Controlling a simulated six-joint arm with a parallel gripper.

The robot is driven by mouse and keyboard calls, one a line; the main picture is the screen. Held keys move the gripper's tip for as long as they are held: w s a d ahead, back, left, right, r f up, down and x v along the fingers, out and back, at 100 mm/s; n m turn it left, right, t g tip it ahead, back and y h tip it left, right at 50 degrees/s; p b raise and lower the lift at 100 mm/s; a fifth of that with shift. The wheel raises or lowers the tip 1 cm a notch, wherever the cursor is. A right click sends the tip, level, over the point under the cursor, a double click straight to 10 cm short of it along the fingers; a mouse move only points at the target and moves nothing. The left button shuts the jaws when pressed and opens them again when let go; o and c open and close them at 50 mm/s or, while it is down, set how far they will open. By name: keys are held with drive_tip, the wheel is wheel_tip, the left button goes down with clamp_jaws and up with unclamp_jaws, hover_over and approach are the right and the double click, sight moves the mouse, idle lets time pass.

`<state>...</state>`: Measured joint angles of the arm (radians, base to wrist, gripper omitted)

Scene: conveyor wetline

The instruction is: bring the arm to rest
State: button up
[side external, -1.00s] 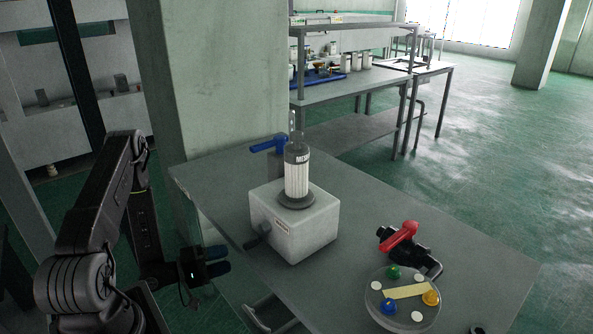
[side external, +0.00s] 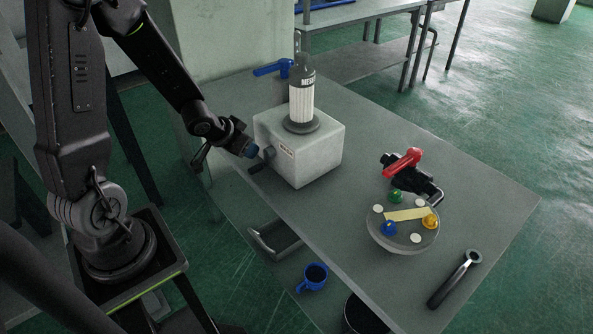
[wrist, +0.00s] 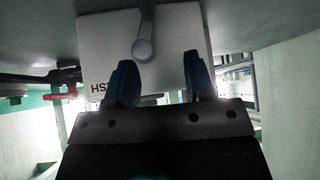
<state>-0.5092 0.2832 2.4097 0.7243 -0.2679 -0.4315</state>
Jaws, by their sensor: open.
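My gripper (side external: 250,149) is at the left edge of the grey table (side external: 365,270), close to the crank side of a white box (side external: 318,158). Its blue-tipped fingers (wrist: 160,78) are apart, and nothing shows held between them in the wrist view. A dark crank handle (side external: 262,160) on the box's face is near the fingertips; in the wrist view the crank (wrist: 144,48) appears just beyond them. I cannot tell whether the fingers touch it.
A dark wrench-like tool (side external: 455,279) lies near the front edge. A blue-handled fitting (side external: 272,68) is behind the box.

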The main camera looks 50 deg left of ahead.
drive_tip(key=s+d+r+m+g+h, duration=0.1)
drive_tip(key=s+d+r, duration=0.6)
drive_tip(key=r, duration=0.3)
drive_tip(key=s+d+r+m+g, duration=0.1)
drive_tip(key=s+d+r, duration=0.6)
drive_tip(key=d+r, duration=0.2)
drive_tip(key=shift+d+r+h, duration=0.2)
drive_tip(key=shift+r+h, duration=0.15)
drive_tip(key=shift+h, duration=0.05)
